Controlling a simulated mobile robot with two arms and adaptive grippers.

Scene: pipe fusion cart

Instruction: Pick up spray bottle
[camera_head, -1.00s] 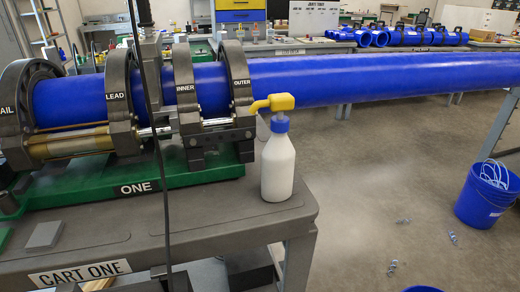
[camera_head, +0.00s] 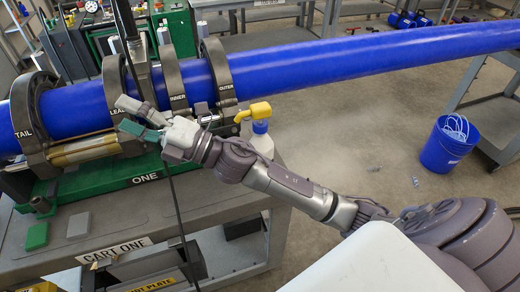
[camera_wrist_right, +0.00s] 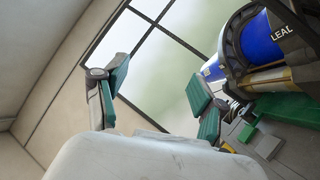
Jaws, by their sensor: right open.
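The spray bottle (camera_head: 262,144) has a white body, a blue collar and a yellow trigger head. It stands upright at the right end of the cart top, its lower part partly hidden behind my right arm. My right gripper (camera_head: 129,117) is open and empty, well to the left of the bottle, in front of the pipe clamps in the head view. In the right wrist view its teal-padded fingers (camera_wrist_right: 157,85) are spread apart, with no bottle visible between them. My left gripper is not in view.
A long blue pipe (camera_head: 330,68) runs through dark clamp rings (camera_head: 218,72) on a green base (camera_head: 95,188) behind my right gripper. Grey and green blocks (camera_head: 78,226) lie on the cart top (camera_head: 128,212). A blue bucket (camera_head: 446,147) stands on the floor at right.

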